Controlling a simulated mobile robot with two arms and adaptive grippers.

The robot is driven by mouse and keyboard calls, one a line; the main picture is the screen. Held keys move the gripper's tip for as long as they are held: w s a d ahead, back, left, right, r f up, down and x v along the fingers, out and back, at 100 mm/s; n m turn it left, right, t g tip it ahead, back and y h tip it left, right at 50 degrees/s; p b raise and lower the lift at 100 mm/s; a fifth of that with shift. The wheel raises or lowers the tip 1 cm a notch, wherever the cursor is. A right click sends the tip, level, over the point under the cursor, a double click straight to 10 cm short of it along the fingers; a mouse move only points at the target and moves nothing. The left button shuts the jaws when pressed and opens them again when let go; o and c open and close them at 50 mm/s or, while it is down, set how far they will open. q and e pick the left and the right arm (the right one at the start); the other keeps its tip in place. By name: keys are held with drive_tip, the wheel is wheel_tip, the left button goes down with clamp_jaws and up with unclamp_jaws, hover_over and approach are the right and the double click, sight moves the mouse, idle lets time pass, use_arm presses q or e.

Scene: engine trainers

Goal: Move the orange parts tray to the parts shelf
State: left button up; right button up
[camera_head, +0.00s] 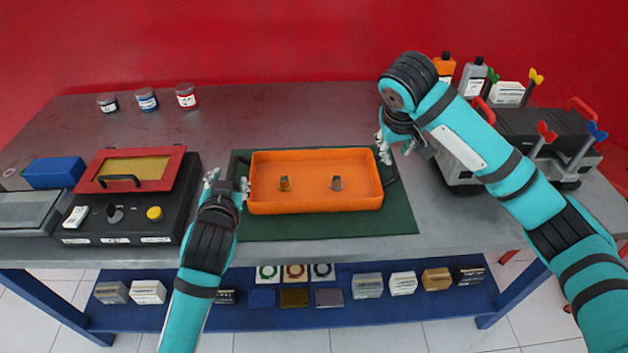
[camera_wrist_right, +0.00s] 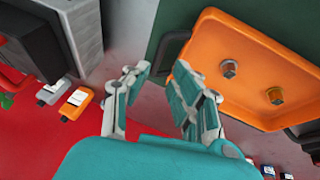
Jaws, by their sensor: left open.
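The orange parts tray (camera_head: 316,206) lies on a dark green mat (camera_head: 300,228) in the middle of the grey workbench. It holds a brassy part (camera_head: 285,184) and a grey part (camera_head: 336,184), which also show in the right wrist view, inside the tray (camera_wrist_right: 245,62). My left gripper (camera_head: 228,183) is open beside the tray's left end. My right gripper (camera_head: 385,148) is at the tray's upper right corner. Its fingers (camera_wrist_right: 157,92) stand apart with nothing between them, one close to the tray's rim. Contact cannot be told. A blue lower shelf (camera_head: 400,312) runs under the bench.
Small boxes (camera_head: 368,286) and colored pieces stand on the lower shelf. A black control box (camera_head: 125,215) stands left of the mat. Dark machines with a red handle (camera_head: 580,108) and bottles (camera_head: 473,76) stand right. Jars (camera_head: 147,99) stand at the back left.

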sight(234, 169)
use_arm(q)
drive_tip(key=x, duration=0.9)
drive_tip(key=shift+w, duration=0.25)
use_arm(e)
drive_tip(key=x, duration=0.9)
drive_tip(key=shift+w+f, duration=0.1)
drive_tip(key=shift+f, duration=0.15)
use_arm(q)
drive_tip(key=c, duration=0.6)
use_arm(e)
clamp_jaws()
use_arm(q)
clamp_jaws()
use_arm(e)
drive_tip(key=shift+d, duration=0.1)
drive_tip(key=shift+r, duration=0.1)
